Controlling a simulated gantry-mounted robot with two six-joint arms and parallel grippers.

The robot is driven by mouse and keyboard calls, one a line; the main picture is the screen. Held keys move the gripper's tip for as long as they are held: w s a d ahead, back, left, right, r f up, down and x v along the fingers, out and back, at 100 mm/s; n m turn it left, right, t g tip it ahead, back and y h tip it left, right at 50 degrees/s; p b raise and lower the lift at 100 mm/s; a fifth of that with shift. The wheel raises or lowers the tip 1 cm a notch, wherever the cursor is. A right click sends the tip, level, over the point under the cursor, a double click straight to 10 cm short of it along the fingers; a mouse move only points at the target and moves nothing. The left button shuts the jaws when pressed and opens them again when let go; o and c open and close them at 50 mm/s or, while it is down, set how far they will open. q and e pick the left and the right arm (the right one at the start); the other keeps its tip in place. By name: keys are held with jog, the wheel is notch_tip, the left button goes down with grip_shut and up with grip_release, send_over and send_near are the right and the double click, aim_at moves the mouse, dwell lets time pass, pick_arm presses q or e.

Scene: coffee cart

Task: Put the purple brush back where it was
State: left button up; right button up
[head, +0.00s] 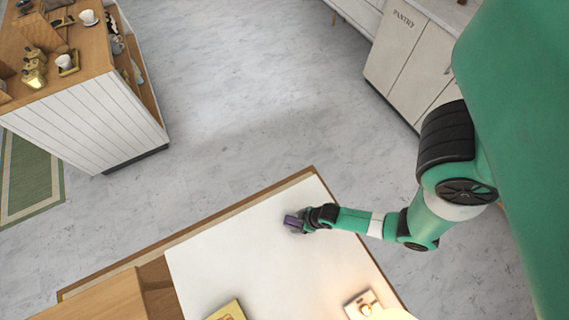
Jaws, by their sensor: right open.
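The purple brush (290,221) is small in the head view, over the white tabletop (240,257) near its far right corner. My right gripper (300,222) is at the brush, with its arm coming in from the right. The gripper is open, and the brush sits at its fingertips. The fingers partly hide the brush, and I cannot tell whether they touch it or whether it rests on the table. My left gripper is not in view.
A yellow item (227,311) lies at the table's near edge, and a lit white item (362,304) stands to its right. A white coffee cart (88,124) with cups stands at upper left. White pantry cabinets (412,55) are at upper right. The tabletop's middle is clear.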

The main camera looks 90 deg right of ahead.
jog(key=shift+s+r, duration=0.1)
jog(key=shift+r, duration=0.25)
jog(key=p+v, duration=0.4)
jog(key=v, duration=0.6)
jog(key=shift+s+r, duration=0.1)
jog(key=shift+r, duration=0.15)
jog(key=shift+s+r, duration=0.2)
jog(key=shift+r, duration=0.3)
